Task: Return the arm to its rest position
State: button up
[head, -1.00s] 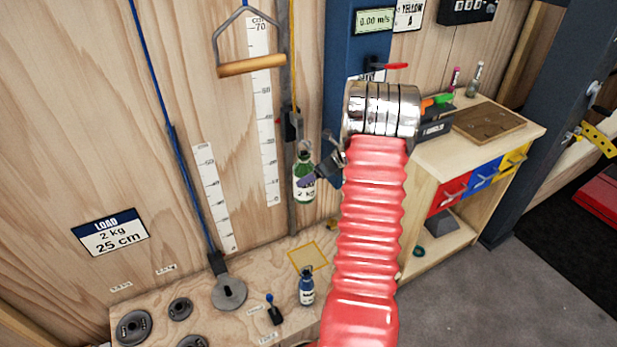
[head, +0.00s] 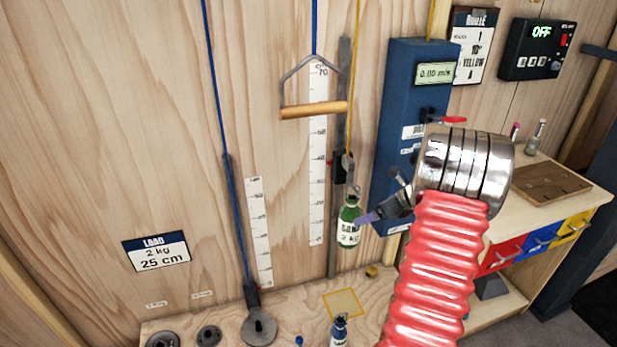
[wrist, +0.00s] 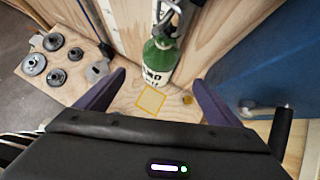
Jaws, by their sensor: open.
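My gripper (head: 364,217) is at the end of my red ribbed arm, just right of the green bottle (head: 348,222) in the head view. The bottle has a white "2 kg" label and hangs upright from a hook on the yellow cord. In the wrist view my gripper (wrist: 160,78) has its two purple fingers spread wide. The green bottle (wrist: 161,58) shows beyond and between the fingertips, with no finger seen touching it. My arm hides part of the blue wall unit and the bench.
A blue wall unit (head: 398,90) stands close right of my gripper. A wooden bar (head: 314,110) hangs on a blue cord above the bottle. The lower bench (head: 290,305) holds a blue bottle (head: 339,330), round weights and a yellow-outlined square (head: 344,303). A drawer bench (head: 585,195) is at the right.

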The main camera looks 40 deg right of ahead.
jog(key=shift+n, duration=0.3)
jog(key=s+a+n+g+y, duration=0.25)
jog(key=s+a+n, duration=0.35)
jog(key=a+n, duration=0.6)
jog(key=s+a+r+n+h, duration=0.1)
jog(key=s+a+r+n, duration=0.3)
jog(key=a, duration=0.8)
jog(key=s+a+r+n+h, duration=0.1)
jog(key=s+a+r+n, duration=0.3)
jog(key=a+r+n, duration=0.4)
jog(key=s+a+r+n+h, duration=0.1)
jog(key=s+a+r+n, duration=0.3)
jog(key=a, duration=1.2)
notch_tip(320, 180, up, 3)
jog(key=n, duration=0.6)
jog(key=shift+s+a+n, duration=0.25)
jog(key=shift+a+n, duration=0.05)
